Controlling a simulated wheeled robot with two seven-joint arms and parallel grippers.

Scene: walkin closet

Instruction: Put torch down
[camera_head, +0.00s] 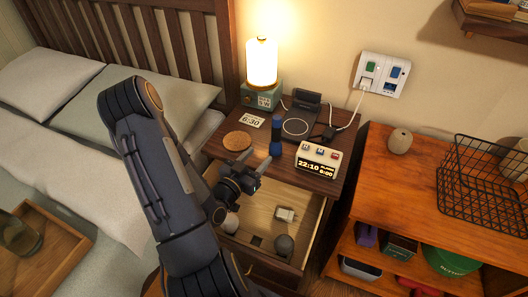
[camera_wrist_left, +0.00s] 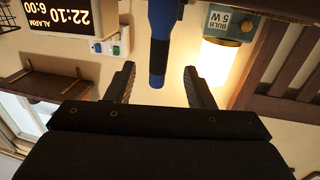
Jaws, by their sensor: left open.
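The torch (camera_head: 277,132), dark blue and black, stands upright on the bedside table top (camera_head: 222,150), between the charging pad and the alarm clock. My left gripper (camera_head: 259,155) is open, just in front of the torch and above the open drawer. In the left wrist view, which is upside down, the torch (camera_wrist_left: 160,45) shows between the two parted fingers (camera_wrist_left: 158,72), with a gap on each side. The fingers do not touch it there. My right gripper is not in view.
A lit lamp (camera_head: 262,66), a cork coaster (camera_head: 238,141), a charging pad (camera_head: 296,127) and an alarm clock (camera_head: 317,160) crowd the table top. The open drawer (camera_head: 262,205) below holds small items. A wooden shelf unit (camera_head: 400,185) with a wire basket stands right.

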